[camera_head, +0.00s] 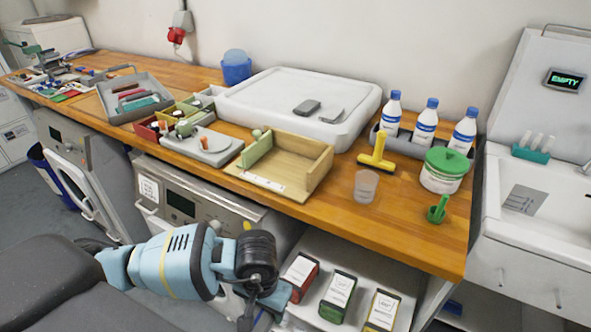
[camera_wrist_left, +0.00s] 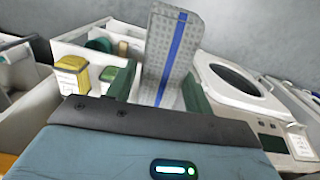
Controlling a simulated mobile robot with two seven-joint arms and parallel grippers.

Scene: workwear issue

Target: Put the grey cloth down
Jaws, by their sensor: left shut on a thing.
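The grey cloth (camera_wrist_left: 172,48) is a folded grey piece with a blue stripe, standing up between the fingers in the left wrist view. My left gripper (camera_wrist_left: 162,92) is shut on it; the two green fingers press on its sides. In the head view my left gripper (camera_head: 262,303) is low in front of the bench, beside the lower shelf with the cartons. I cannot make out the cloth in the head view. My right gripper is in neither view.
The wooden bench top (camera_head: 420,238) is bare along its front right. A clear cup (camera_head: 366,186), a yellow squeegee (camera_head: 377,155) and a wooden tray (camera_head: 290,160) stand on it. Red, green (camera_head: 338,297) and yellow cartons stand on the lower shelf. A washer (camera_head: 185,205) is left.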

